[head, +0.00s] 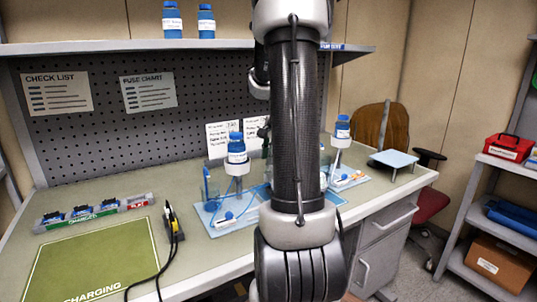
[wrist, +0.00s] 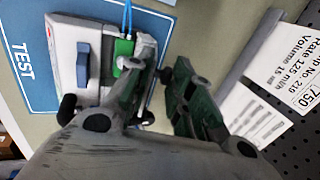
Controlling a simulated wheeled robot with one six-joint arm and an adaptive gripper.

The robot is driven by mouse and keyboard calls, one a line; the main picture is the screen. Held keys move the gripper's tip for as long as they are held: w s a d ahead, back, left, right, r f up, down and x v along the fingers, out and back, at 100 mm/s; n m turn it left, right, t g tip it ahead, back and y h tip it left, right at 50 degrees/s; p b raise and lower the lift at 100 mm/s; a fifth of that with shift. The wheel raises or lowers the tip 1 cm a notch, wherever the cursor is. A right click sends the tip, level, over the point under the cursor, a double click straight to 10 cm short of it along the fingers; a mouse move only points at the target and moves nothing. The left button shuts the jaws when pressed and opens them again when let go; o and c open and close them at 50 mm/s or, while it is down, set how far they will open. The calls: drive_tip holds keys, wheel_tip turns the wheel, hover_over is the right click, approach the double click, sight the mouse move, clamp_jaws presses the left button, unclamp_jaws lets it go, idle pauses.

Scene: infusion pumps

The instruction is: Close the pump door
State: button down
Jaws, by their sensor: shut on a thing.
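In the wrist view the pump (wrist: 92,35) is a white and grey box with a blue latch-like part (wrist: 83,68) on its face. It lies on the blue TEST mat (wrist: 35,85). A green part (wrist: 123,48) and a blue tube are at its right side. My gripper (wrist: 165,85) is at the pump's right edge, its dark green pads close to a grey panel, the pump door (wrist: 146,50). It is shut on this door, though the contact is partly hidden.
A blue-capped bottle (head: 237,155) on a stand is left of my arm, another (head: 342,130) to the right. A tray of devices (head: 95,212), a green charging mat (head: 90,262) and a black cabled tool (head: 172,225) are at left. Printed cards (wrist: 270,90) stand beside my gripper.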

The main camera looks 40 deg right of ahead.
drive_tip(key=shift+s+a+f+t+h, duration=0.15)
drive_tip(key=shift+s+t, duration=0.25)
drive_tip(key=shift+t, duration=0.25)
drive_tip(key=shift+s+f+t+h, duration=0.15)
drive_tip(key=shift+s+t, duration=0.25)
drive_tip(key=shift+t, duration=0.25)
drive_tip(key=c, duration=1.3)
unclamp_jaws()
drive_tip(key=shift+c, duration=0.2)
drive_tip(key=shift+s+r, duration=0.1)
drive_tip(key=v, duration=1.2)
drive_tip(key=shift+s, duration=0.15)
